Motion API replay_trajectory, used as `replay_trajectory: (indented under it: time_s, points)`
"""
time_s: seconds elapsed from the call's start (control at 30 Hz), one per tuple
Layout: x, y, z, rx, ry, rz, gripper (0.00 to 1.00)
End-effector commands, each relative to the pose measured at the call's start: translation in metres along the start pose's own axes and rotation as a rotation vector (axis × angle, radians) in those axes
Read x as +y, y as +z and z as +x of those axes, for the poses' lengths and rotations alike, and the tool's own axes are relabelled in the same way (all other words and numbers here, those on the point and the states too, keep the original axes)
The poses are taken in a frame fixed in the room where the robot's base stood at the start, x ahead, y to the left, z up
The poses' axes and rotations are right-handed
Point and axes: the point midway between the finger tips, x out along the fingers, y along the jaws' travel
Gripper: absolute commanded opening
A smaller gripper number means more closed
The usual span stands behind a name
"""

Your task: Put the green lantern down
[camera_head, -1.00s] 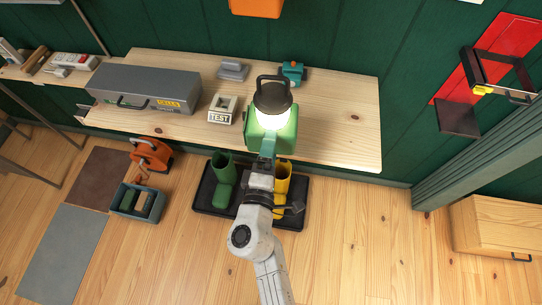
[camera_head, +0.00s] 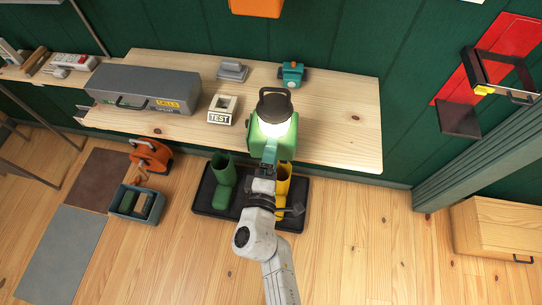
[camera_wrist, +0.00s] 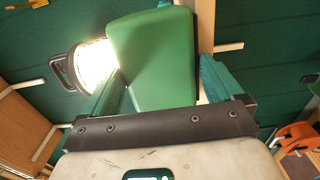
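The green lantern (camera_head: 262,140) has a glowing lamp head and a dark top with a handle. In the head view it is over the front part of the wooden bench (camera_head: 340,125); I cannot tell whether its base touches the wood. My gripper (camera_head: 267,160) holds it from the near side. In the wrist view the lantern (camera_wrist: 152,60) fills the space between the teal fingers of my gripper (camera_wrist: 160,80), with its bright lamp at the left. The far side of the lantern is hidden.
On the bench, a TEST block (camera_head: 222,110) stands left of the lantern, a grey toolbox (camera_head: 145,88) farther left, a grey object (camera_head: 232,71) and a teal object (camera_head: 291,75) behind. The bench's right part is clear. Boots (camera_head: 222,180) stand on a tray below.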

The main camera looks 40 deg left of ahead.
Motion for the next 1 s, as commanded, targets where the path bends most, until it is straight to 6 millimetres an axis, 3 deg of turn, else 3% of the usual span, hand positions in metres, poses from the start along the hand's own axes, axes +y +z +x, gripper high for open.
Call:
replay_trajectory:
  time_s: [0.43,0.8,1.0]
  points:
    - [0.003,0.0,-0.003,0.001,-0.002,-0.001,1.0]
    - [0.0,0.0,-0.077,0.003,-0.002,-0.001,1.0]
    - [0.001,0.0,-0.107,0.001,0.0,-0.001,1.0]
